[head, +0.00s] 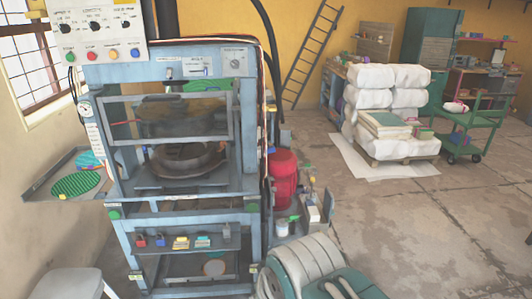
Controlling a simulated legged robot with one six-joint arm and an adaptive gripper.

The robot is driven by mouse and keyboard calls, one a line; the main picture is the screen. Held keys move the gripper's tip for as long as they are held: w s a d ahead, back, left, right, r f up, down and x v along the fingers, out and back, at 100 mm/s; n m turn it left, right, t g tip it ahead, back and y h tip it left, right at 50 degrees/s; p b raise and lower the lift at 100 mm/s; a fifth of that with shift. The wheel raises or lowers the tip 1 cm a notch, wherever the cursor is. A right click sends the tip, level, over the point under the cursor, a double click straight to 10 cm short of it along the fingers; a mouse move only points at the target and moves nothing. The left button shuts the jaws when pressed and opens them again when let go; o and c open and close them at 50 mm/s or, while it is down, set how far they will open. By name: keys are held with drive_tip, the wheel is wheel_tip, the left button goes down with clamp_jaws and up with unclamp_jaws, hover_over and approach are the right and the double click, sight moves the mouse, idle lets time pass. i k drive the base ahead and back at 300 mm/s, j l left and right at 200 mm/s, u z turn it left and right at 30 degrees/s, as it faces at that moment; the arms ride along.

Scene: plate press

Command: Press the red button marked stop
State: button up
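The red button (91,55) is on a pale control box (98,28) at the top left, in the lower row between a green button (70,56) and an orange-yellow button (113,53). A blue button (134,52) is at the right end of the row. The small labels are too small to read, so I cannot make out the word stop. The box sits at the upper left of the blue-grey plate press (250,130). My gripper cannot be seen. Nothing covers the red button.
A side tray (40,190) with green discs juts out left of the press. A white stool (75,282) stands at the lower left. A red cylinder (284,178) stands right of the press. White sacks (370,98) and a green cart (480,125) are farther back. The right floor is clear.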

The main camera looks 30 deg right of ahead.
sight(91, 55)
drive_tip(key=u, duration=0.35)
drive_tip(key=i+j, duration=0.1)
drive_tip(key=i, duration=0.9)
